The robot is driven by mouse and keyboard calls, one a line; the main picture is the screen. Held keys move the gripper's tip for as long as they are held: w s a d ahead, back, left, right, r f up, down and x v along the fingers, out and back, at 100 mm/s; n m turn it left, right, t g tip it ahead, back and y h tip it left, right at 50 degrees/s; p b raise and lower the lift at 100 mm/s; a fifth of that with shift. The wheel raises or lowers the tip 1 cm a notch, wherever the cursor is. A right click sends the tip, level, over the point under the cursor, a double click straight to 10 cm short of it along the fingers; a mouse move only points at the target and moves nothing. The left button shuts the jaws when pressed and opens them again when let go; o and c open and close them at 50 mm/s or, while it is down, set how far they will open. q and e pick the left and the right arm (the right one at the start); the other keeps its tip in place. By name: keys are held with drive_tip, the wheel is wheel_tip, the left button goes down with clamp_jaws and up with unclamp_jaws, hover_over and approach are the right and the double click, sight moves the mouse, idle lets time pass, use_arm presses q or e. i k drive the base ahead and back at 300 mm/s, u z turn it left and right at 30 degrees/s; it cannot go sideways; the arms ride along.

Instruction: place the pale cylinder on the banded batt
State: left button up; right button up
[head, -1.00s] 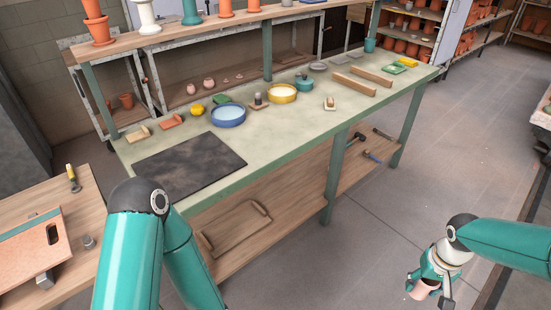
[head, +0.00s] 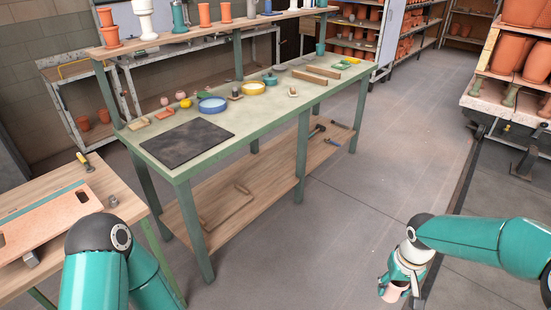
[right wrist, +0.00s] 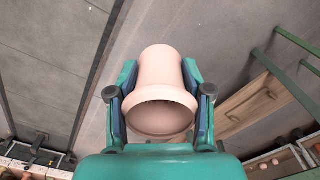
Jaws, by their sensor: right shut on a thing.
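A pale pink, roughly cylindrical piece with a flared rim (right wrist: 160,85) is held between the two fingers of my right gripper (right wrist: 159,100). The rim faces the right wrist camera. In the head view the same pale piece (head: 394,293) shows at the lower right, below my right gripper (head: 400,286), in the air over the grey floor. My left arm comes in at the lower left; its gripper is out of view. I cannot make out a banded batt in these frames.
A green-legged worktable (head: 225,150) with a dark mat, bowls and small tools stands ahead. A rack (head: 520,98) with large terracotta pots stands at the right. A wooden bench (head: 100,205) is at the left. The floor between table and rack is clear.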

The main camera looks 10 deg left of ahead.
sight(42, 216)
drive_tip(key=z, duration=1.25)
drive_tip(key=i, duration=0.1)
drive_tip(key=u, duration=3.25)
